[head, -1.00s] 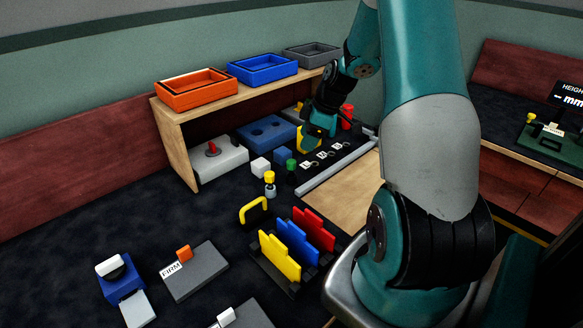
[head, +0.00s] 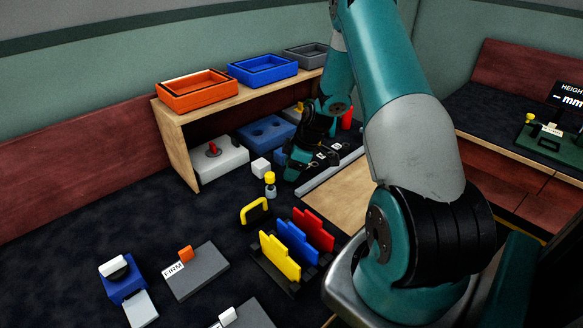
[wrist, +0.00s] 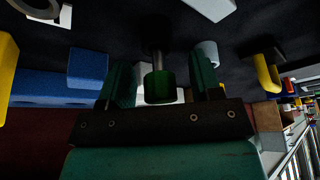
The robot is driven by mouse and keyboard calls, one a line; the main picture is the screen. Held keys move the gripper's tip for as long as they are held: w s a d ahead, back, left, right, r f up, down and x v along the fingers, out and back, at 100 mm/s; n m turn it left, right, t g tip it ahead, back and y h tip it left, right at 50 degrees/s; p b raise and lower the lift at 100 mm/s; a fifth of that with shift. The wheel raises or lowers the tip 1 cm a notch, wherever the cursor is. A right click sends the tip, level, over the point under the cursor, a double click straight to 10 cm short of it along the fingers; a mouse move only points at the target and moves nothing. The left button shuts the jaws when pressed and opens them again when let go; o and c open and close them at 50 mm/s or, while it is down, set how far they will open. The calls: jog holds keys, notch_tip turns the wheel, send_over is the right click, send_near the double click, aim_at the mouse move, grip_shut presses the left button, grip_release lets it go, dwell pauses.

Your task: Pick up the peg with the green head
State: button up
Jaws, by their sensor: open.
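The peg with the green head (wrist: 159,87) shows in the wrist view between my gripper's two fingers, with dark gaps visible on both sides of the head. My gripper (wrist: 162,82) is open around it, and neither finger appears to touch it. In the head view my gripper (head: 297,165) is low over the dark table, right of the white cube. There it hides the green-headed peg.
A red cylinder (head: 347,117) stands behind. A blue block (wrist: 88,68) is near in the wrist view. A wooden shelf (head: 172,150) rises behind at left.

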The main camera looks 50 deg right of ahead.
jog(key=c, duration=1)
